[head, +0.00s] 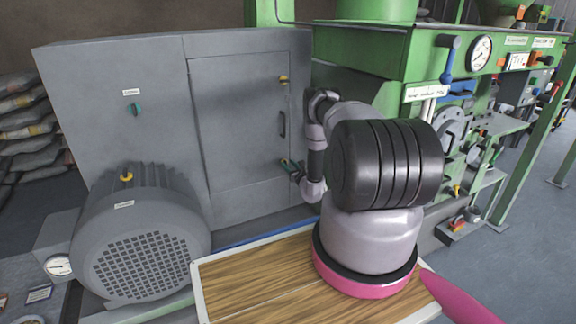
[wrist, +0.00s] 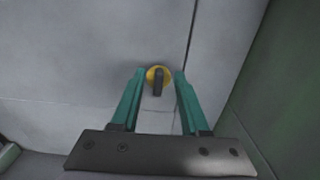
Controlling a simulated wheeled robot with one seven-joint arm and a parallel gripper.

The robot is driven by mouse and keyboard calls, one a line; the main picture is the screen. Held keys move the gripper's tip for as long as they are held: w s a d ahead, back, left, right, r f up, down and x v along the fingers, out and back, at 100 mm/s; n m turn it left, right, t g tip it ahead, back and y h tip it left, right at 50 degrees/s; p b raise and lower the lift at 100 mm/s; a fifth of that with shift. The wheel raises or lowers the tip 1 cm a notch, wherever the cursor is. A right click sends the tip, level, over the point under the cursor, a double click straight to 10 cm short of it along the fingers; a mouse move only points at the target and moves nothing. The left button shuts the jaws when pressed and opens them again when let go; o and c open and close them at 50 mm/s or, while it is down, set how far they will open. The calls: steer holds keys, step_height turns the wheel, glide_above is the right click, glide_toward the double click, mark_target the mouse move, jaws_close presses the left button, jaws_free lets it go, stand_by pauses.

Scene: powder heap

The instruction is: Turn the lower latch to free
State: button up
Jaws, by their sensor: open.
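The lower latch (wrist: 158,82) shows in the wrist view as a yellow disc with a dark upright handle on the grey cabinet face. It sits between the two green fingers of my gripper (wrist: 158,88), which are apart on either side of it. I cannot tell whether either finger touches it. In the head view my gripper (head: 291,166) is at the lower right of the grey cabinet door (head: 235,110), and the lower latch is hidden there. The upper latch (head: 284,78) is yellow with a dark handle, near the door's top right.
A black door handle (head: 282,124) lies between the upper latch and my gripper. A green knob (head: 136,108) is on the cabinet's left panel. A large grey motor (head: 145,240) stands in front. Green machinery (head: 365,55) stands close on the right.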

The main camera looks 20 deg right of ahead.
steer(key=shift+w, duration=0.5)
jaws_close()
steer(key=shift+s+a+f+n, duration=0.1)
steer(key=shift+a+f+n, duration=0.2)
steer(key=shift+n, duration=2.65)
steer(key=shift+w+a+f+n, duration=0.1)
steer(key=shift+a+f+n, duration=0.2)
steer(key=shift+n, duration=2.7)
steer(key=shift+s+a+f+n, duration=0.1)
steer(key=shift+a+f+n, duration=0.2)
steer(key=shift+n, duration=2.65)
